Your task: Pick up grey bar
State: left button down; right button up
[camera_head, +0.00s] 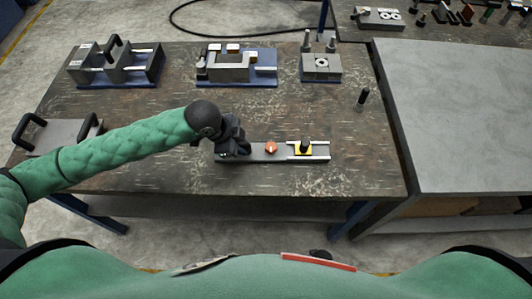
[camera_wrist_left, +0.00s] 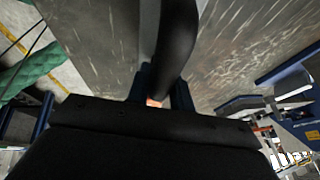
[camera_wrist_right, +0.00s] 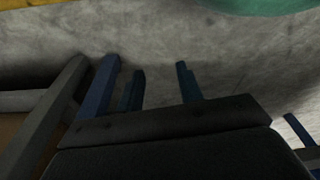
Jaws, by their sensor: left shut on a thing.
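The grey bar (camera_head: 285,157) is long and narrow, with an orange knob (camera_head: 271,147) near its middle and a yellow block with a black knob toward its right end. It appears to lie on the worn dark table. My left gripper (camera_head: 234,152) is over the bar's left end and shut on it; its fingers hide the exact contact. In the left wrist view, a black curved part (camera_wrist_left: 176,45) reaches between the fingers, with a bit of orange below. My right gripper (camera_wrist_right: 160,85) shows only in the right wrist view, fingers apart and empty, with concrete floor beyond.
Three metal fixtures stand along the back: one with a black handle (camera_head: 115,66), a stepped one (camera_head: 237,68) and a posted block (camera_head: 321,66). A plate with black handles (camera_head: 65,133) is at left. A black peg (camera_head: 362,97) stands right. A grey table (camera_head: 460,110) adjoins.

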pick_arm(q)
jog(key=shift+s+f, duration=0.1)
jog(key=shift+f, duration=0.1)
pick_arm(e)
jog(key=shift+f, duration=0.15)
